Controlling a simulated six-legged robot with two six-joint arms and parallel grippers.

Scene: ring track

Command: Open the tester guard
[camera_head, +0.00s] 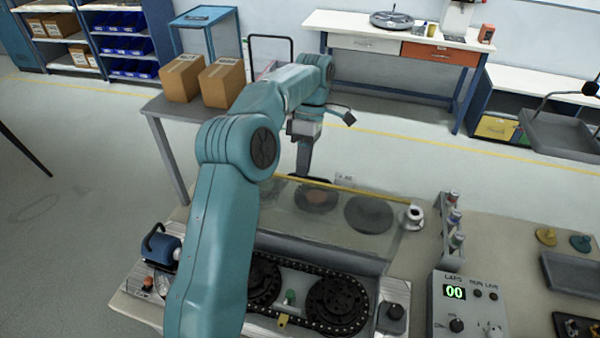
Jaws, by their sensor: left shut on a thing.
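The tester (393,300) stands on the bench in front of me, with a black chain around two dark sprockets. Its clear guard (335,228), with a yellow bar (375,193) along the far edge, lies behind the chain; round discs show through it. I cannot tell the guard's exact angle. My left arm reaches over the tester from the lower left and covers part of it. My left gripper (304,172) points down at the yellow bar's left part, shut on what seems to be the guard's dark handle; the contact is small and partly hidden. My right gripper is out of view.
A control box (468,305) with a green "00" display stands right of the tester. Small bottles in a rack (452,232) stand behind it. A blue motor (160,245) is at the tester's left end. Two cartons (182,78) sit on a table behind my arm. Grey trays lie far right.

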